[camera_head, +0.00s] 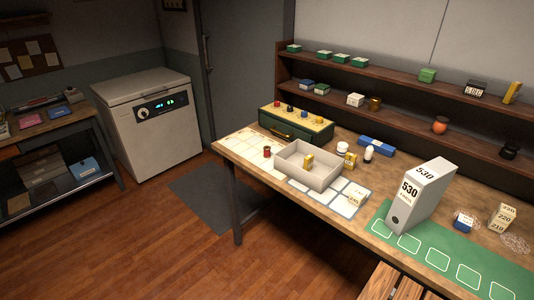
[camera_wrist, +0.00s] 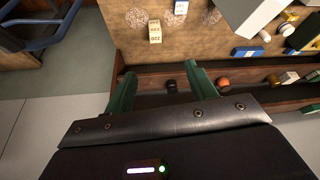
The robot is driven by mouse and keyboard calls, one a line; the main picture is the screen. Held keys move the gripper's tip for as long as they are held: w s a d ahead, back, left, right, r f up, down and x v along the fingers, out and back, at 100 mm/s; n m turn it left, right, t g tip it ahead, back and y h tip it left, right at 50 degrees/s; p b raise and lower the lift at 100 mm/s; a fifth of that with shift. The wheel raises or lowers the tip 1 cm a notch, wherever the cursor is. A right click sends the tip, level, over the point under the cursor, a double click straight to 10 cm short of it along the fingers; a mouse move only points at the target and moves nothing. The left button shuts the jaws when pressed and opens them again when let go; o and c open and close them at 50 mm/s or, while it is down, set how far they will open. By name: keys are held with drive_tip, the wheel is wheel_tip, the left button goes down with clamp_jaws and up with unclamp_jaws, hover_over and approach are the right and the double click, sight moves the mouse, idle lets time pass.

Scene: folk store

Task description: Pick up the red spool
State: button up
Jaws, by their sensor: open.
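A small red spool (camera_head: 267,152) stands upright on the pale gridded mat near the left end of the workbench in the head view. It is left of the grey open tray (camera_head: 325,176) and in front of the green cabinet. I cannot make it out in the wrist view. My gripper (camera_wrist: 161,70) shows only in the wrist view, its two green fingers apart with nothing held between them. It is over the shelf side of the bench, away from the spool.
The green cabinet (camera_head: 297,124) with small knobs stands behind the spool. A small yellow block (camera_head: 308,162) is in the tray. A tall white 530 binder (camera_head: 421,195) stands on the right. Shelves (camera_head: 390,81) run along the wall. The mat left of the spool is clear.

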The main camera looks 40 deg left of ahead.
drive_tip(key=w+a+n+y, duration=0.15)
drive_tip(key=w+a, duration=0.35)
drive_tip(key=a, duration=0.5)
drive_tip(key=w+a+f+n+g, duration=0.15)
drive_tip(key=w+a, duration=0.35)
drive_tip(key=a, duration=0.6)
drive_tip(key=w+a+r+n+t, duration=0.15)
drive_tip(key=w+a, duration=0.35)
drive_tip(key=a, duration=0.5)
drive_tip(key=s+a+f+n+g, duration=0.1)
drive_tip(key=a+f, duration=0.3)
drive_tip(key=a, duration=0.8)
drive_tip(key=s+a+f+n+g, duration=0.15)
drive_tip(key=a+f, duration=0.35)
drive_tip(key=a, duration=0.7)
drive_tip(key=n+y, duration=0.2)
drive_tip(key=n, duration=0.2)
hover_over(267, 157)
drive_tip(key=d, duration=0.1)
drive_tip(key=shift+g, duration=0.25)
drive_tip(key=f, duration=2.3)
drive_tip(key=shift+s+d+f, duration=0.1)
drive_tip(key=shift+d+f, duration=0.05)
drive_tip(key=shift+d, duration=0.05)
drive_tip(key=shift+x, duration=2.7)
drive_tip(key=shift+c, duration=0.5)
